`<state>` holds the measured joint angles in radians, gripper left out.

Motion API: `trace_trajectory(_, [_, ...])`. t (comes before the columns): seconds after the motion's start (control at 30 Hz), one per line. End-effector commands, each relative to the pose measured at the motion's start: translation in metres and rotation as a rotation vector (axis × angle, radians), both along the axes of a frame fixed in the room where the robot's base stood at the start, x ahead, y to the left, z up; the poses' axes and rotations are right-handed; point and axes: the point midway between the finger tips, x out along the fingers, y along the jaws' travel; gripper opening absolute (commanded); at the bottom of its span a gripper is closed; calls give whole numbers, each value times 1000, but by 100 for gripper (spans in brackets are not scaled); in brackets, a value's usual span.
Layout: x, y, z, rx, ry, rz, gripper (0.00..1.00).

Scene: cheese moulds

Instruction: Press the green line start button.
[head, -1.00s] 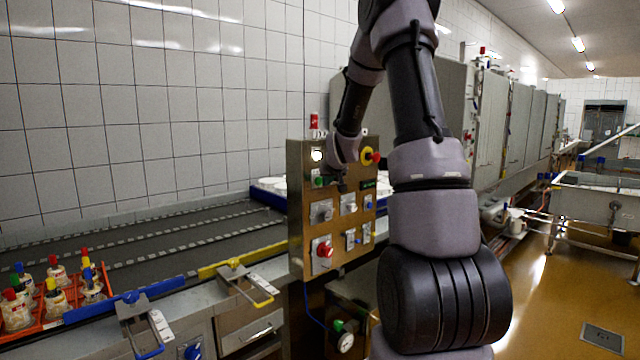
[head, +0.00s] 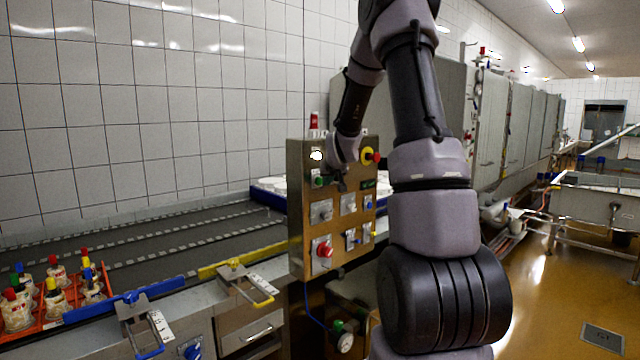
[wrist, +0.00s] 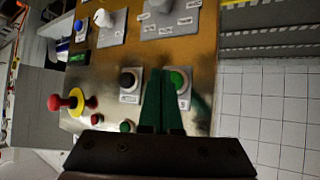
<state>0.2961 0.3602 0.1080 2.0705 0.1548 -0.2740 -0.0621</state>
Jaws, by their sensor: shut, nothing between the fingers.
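The green button (head: 319,181) is on the upper left of the steel control panel (head: 298,225). In the wrist view the round green button (wrist: 181,81) sits on a pale labelled plate, just right of my fingers. My gripper (wrist: 160,72) is shut and empty, its two fingers side by side and pointing at the panel. The fingers overlap the left edge of the button in this view; I cannot tell whether they touch it. In the head view my gripper (head: 341,183) is just right of the green button, in front of the panel.
A black button (wrist: 129,82) is left of my fingers. A red emergency stop on a yellow base (head: 370,156) is at the panel's upper right. A red knob (head: 324,250) is lower down. A conveyor (head: 150,248) and orange crate (head: 50,322) lie left.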

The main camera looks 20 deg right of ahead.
Motion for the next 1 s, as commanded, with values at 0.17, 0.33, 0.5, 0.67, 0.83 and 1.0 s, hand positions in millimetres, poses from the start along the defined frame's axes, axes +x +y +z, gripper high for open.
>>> trace_trajectory(0.17, [0, 0, 0, 0, 0, 0, 0])
trace_trajectory(0.33, [0, 0, 0, 0, 0, 0, 0])
trace_trajectory(0.5, [0, 0, 0, 0, 0, 0, 0])
trace_trajectory(0.67, [0, 0, 0, 0, 0, 0, 0])
trace_trajectory(0.83, [5, 2, 0, 0, 0, 1, 0])
trace_trajectory(1.0, [8, 3, 0, 1, 0, 1, 0])
